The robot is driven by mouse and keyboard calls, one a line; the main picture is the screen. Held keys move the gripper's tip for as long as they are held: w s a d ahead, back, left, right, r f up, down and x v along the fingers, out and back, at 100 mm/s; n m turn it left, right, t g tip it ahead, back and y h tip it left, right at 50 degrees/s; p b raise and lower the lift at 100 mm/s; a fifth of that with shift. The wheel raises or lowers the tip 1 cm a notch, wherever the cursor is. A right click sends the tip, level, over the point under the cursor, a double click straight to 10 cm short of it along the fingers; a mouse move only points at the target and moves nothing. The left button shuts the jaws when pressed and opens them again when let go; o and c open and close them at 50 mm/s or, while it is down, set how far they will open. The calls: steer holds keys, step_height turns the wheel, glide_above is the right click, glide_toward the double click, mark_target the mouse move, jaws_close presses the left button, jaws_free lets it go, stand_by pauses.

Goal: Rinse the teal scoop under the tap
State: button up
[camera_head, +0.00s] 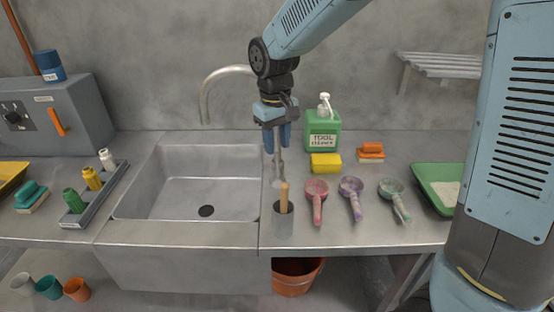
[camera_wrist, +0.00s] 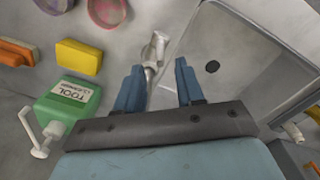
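The teal scoop (camera_head: 393,188) lies on the counter right of the sink, its bowl smeared with pale residue and its handle toward the front. It is outside the wrist view. The tap (camera_head: 207,95) arches over the sink (camera_head: 185,160); part of it is hidden behind my arm. A grey metal post with a lever-like part (camera_wrist: 157,45), seemingly the tap's, stands right of the sink. My gripper (camera_head: 277,148) is above that post, its blue fingers apart. In the wrist view my gripper (camera_wrist: 158,72) has the post in line between its fingers; contact cannot be told. No water shows.
Pink (camera_head: 317,190) and purple (camera_head: 351,188) scoops lie left of the teal one. Green cleaner bottle (camera_head: 322,135) and yellow sponge (camera_head: 326,163) stand behind. A green tray (camera_head: 430,180) is at right.

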glide_above(278, 178)
steer(key=shift+w+a+f, duration=0.1)
steer(key=shift+f, duration=2.95)
steer(key=shift+c, duration=0.3)
jaws_close()
